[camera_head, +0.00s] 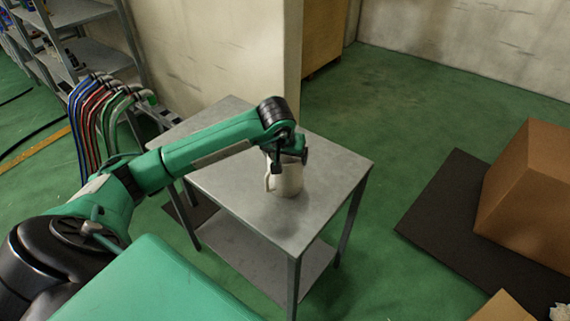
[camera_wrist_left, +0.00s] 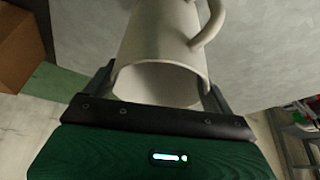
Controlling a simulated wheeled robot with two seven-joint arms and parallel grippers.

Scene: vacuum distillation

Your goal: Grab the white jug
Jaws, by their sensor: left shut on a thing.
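The white jug (camera_head: 289,181) stands upright on the grey metal table (camera_head: 235,185), with its handle toward the left in the head view. My left gripper (camera_head: 288,158) is at the jug's top, reaching over it from the left, and hides part of its rim. In the left wrist view the jug (camera_wrist_left: 165,45) lies between the two fingers of my left gripper (camera_wrist_left: 160,92). The fingers are shut on its sides near the open rim, and the handle shows at the upper right. My right gripper is not in view.
The table has a lower shelf (camera_head: 250,250) and its top is otherwise clear. A wall corner stands behind it. A metal shelf rack (camera_head: 95,55) is at the upper left. Cardboard boxes (camera_head: 530,190) and a dark mat (camera_head: 440,215) lie on the right. Green floor is free between.

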